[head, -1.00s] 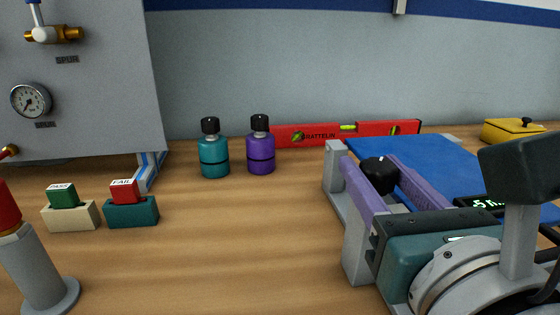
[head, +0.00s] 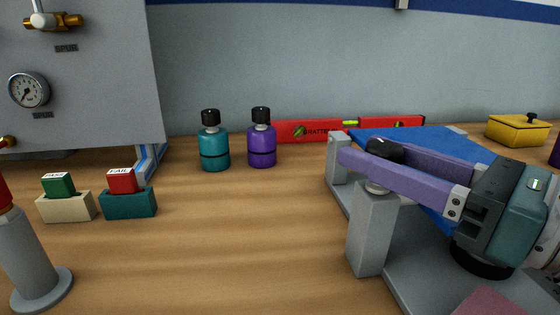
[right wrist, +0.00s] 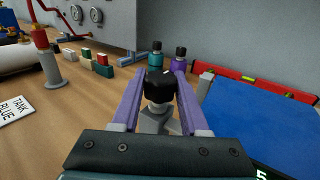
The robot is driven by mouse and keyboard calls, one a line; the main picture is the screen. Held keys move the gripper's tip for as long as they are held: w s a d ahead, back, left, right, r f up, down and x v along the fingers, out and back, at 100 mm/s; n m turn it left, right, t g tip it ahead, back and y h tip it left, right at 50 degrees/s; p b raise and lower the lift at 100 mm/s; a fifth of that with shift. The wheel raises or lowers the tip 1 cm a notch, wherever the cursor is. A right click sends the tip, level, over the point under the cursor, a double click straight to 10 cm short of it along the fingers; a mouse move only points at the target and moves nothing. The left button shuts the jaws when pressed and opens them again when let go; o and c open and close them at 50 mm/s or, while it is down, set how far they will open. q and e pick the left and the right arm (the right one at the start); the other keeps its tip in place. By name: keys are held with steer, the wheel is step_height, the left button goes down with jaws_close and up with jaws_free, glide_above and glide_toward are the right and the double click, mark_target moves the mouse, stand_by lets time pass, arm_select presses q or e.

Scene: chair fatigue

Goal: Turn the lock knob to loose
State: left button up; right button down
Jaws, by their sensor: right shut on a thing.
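The lock knob (head: 385,151) is black and round, on top of a grey post (head: 372,228) at the right in the head view. My right gripper (head: 380,160) has purple fingers and comes in from the right, low and nearly level. Its fingers are shut on the knob, one on each side. In the right wrist view the knob (right wrist: 160,84) stands between the two fingers and shows a small pale mark on top. The near finger hides part of the knob in the head view. My left gripper is not in view.
A blue panel (head: 455,142) lies behind the knob, with a red level (head: 310,131) by the wall. Teal (head: 214,150) and purple (head: 262,148) bottles stand left of it. PASS (head: 66,207) and FAIL (head: 129,203) blocks are further left. The table between is clear.

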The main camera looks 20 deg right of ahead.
steer(key=shift+n+y, duration=0.3)
steer(key=shift+y, duration=0.1)
steer(key=shift+c, duration=2.1)
jaws_free()
steer(key=shift+s+d+f+b, duration=0.15)
steer(key=shift+s+f+b, duration=0.05)
steer(key=shift+s+b, duration=0.4)
steer(key=b+v, duration=0.3)
steer(key=v, duration=0.5)
steer(key=shift+s+d+r, duration=0.2)
steer(key=shift+s+r, duration=0.1)
